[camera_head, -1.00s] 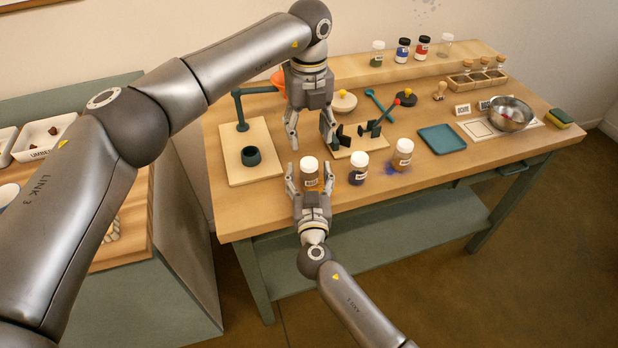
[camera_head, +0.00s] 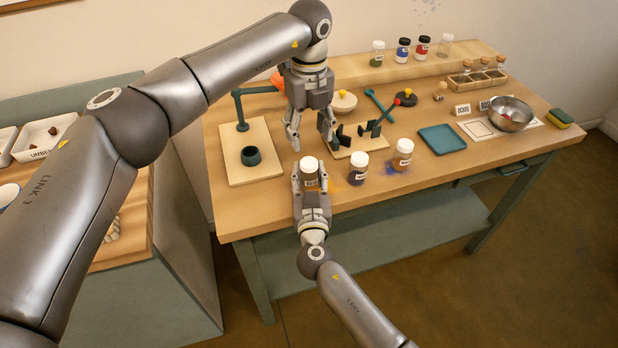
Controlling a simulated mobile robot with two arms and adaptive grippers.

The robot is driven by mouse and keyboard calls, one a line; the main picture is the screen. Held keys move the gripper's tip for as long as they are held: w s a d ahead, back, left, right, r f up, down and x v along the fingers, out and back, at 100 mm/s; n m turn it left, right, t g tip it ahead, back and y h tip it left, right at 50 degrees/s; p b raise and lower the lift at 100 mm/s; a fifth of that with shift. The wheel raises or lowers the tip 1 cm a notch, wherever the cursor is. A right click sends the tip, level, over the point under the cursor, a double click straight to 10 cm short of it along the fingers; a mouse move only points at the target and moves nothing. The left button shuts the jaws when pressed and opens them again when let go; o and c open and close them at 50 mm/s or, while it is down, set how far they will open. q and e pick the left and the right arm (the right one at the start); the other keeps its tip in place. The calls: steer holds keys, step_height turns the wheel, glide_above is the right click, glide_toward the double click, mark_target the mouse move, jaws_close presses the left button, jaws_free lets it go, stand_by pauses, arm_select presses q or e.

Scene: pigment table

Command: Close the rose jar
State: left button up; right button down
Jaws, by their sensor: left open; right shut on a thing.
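A small jar with a white lid (camera_head: 309,164) stands at the table's front edge, left of two similar white-lidded jars, one dark (camera_head: 358,173) and one amber-brown (camera_head: 401,158). The labels are too small to read, so I cannot tell which jar is rose. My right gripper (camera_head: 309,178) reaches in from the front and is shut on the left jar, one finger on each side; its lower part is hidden. My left gripper (camera_head: 310,137) points down, open and empty, above and slightly behind that jar's lid. The lid appears to sit on the jar.
A dark clamp-like holder (camera_head: 357,142) on a board is close behind the jars. A blue tray (camera_head: 442,139) and metal bowl (camera_head: 511,114) lie to the right.

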mark_target(309, 162)
arm_select(q)
steer(key=n, duration=1.2)
steer(key=shift+f, duration=4.05)
